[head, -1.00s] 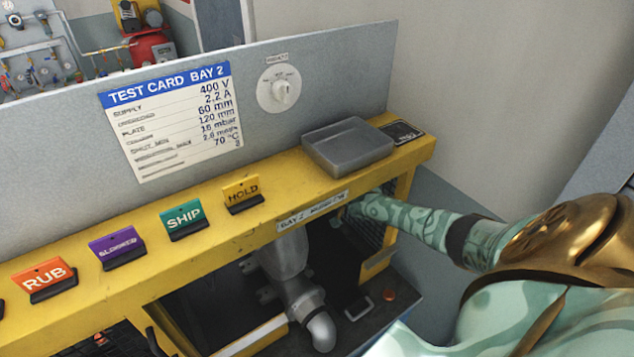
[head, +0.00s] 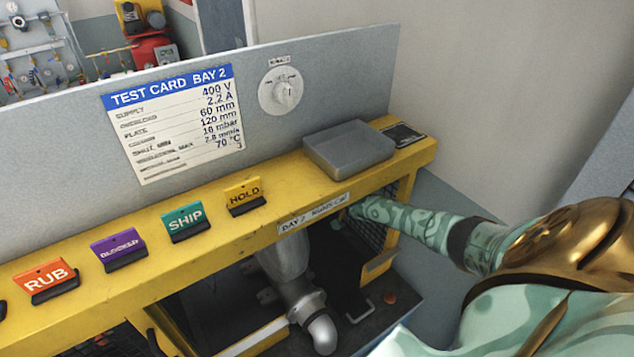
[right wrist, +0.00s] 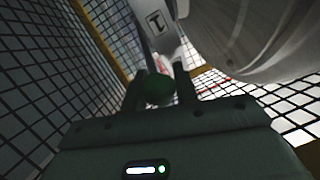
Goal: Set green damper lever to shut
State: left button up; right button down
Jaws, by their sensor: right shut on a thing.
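The green damper lever's round knob (right wrist: 158,90) shows in the right wrist view, between the two dark fingers of my right gripper (right wrist: 159,92). The gripper is shut on this knob. A pale bar and a plate with a dark mark (right wrist: 160,22) are just above the knob; the lever's exact angle and its shut mark are hard to make out. In the head view my right arm reaches under the yellow bench top from the right, and its gripper and the lever are hidden there. My left gripper is in neither view.
A large grey duct (right wrist: 265,40) passes close to the right of the gripper. Wire mesh walls (right wrist: 35,90) enclose the space. A metal pipe (head: 300,290) stands below the bench top.

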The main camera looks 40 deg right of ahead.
jog(key=shift+w+r, duration=0.1)
jog(key=shift+r, duration=0.05)
jog(key=c, duration=1.1)
grip_release()
jog(key=shift+p+v, duration=1.25)
jog(key=shift+v, duration=6.85)
jog(key=shift+c, duration=0.2)
